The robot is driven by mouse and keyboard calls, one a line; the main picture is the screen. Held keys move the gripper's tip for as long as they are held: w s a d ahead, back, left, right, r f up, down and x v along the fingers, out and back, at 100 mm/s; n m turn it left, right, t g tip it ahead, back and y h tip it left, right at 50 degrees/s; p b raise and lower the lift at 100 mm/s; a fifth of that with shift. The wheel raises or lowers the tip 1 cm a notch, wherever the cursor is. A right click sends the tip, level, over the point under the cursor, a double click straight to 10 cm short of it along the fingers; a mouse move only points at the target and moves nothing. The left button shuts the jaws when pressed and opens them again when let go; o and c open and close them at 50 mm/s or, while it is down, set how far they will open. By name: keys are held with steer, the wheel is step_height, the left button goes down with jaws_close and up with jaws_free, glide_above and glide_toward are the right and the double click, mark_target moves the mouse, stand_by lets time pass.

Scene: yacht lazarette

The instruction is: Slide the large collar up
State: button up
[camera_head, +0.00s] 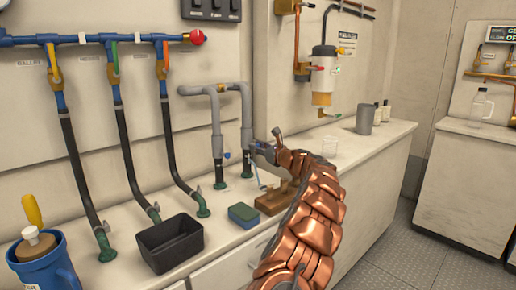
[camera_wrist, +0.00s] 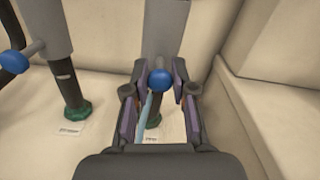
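Two grey sleeve-like collars sit on dark vertical pipes with green bases. The left collar (camera_wrist: 45,22) has a blue knob, and the right collar (camera_wrist: 165,28) has a blue knob (camera_wrist: 159,78) too. I cannot tell from size which is the large one. My gripper (camera_wrist: 159,72) has one finger on each side of the right collar's lower end, at the knob. The fingertips are very near or touching it; contact is not clear. In the head view my gripper (camera_head: 258,150) reaches this right pipe. A light blue strip (camera_wrist: 145,112) shows between the fingers.
A black bin (camera_head: 170,243), a blue-green sponge (camera_head: 243,215) and a brown block (camera_head: 271,204) are on the counter below. A blue jug (camera_head: 45,265) stands at the left. Hoses with valves hang left of the pipes. A wall (camera_wrist: 270,85) rises close on the right.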

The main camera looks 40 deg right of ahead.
jaws_close()
step_height(320, 180, up, 7)
steer(key=p, duration=0.7)
steer(key=shift+f, duration=0.25)
steer(key=o, duration=0.6)
jaws_free()
steer(key=shift+s, duration=0.15)
